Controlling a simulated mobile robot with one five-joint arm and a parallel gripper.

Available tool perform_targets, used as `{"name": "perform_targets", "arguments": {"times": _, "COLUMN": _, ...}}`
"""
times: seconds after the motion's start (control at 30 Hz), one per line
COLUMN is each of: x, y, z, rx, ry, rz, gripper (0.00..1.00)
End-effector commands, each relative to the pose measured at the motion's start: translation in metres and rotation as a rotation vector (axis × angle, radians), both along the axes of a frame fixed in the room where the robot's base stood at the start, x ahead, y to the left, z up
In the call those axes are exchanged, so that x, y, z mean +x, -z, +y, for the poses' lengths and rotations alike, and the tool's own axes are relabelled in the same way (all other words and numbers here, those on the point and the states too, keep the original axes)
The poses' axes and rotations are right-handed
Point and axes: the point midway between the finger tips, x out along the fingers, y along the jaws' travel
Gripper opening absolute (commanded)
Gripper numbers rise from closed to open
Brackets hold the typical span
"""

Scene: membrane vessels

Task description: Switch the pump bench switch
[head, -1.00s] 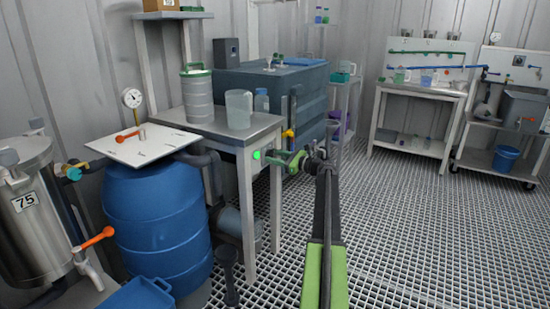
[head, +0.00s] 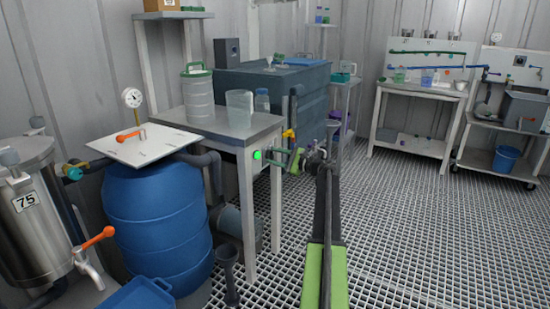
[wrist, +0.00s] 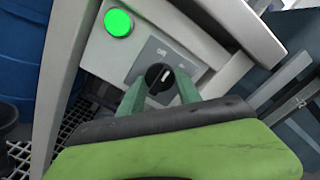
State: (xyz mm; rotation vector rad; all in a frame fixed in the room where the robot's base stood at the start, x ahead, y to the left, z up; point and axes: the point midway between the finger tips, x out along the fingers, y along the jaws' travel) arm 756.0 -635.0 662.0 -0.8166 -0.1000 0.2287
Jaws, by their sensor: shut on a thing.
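The pump bench (head: 262,131) is the grey metal table left of centre in the head view. On its end is a grey switch box with a lit green lamp (head: 257,155), which also shows in the wrist view (wrist: 118,23). Below the lamp, the wrist view shows the black round switch knob (wrist: 159,75) with a white pointer mark. My gripper (wrist: 159,84) has its green fingers on either side of the knob and is shut on it. Part of the label and the knob's lower side are hidden by my gripper.
A blue barrel (head: 155,225) with a white lid and a steel vessel (head: 30,235) stand at left. A clear beaker (head: 239,107) stands on the bench top. A dark blue tank (head: 300,90) stands behind. The grated floor (head: 430,240) at right is clear.

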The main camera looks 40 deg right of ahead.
Motion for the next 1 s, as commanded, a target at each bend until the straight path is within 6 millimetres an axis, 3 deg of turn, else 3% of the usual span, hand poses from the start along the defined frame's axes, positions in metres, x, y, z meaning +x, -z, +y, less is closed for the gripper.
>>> {"name": "perform_targets", "arguments": {"times": 0.5, "x": -0.0015, "y": 0.0006, "z": -0.0002, "rx": -0.382, "ry": -0.001, "rz": -0.093, "gripper": 0.00}}
{"name": "perform_targets", "arguments": {"times": 1.0, "x": -0.0021, "y": 0.0008, "z": -0.0006, "rx": -0.491, "ry": -0.001, "rz": -0.119, "gripper": 0.00}}
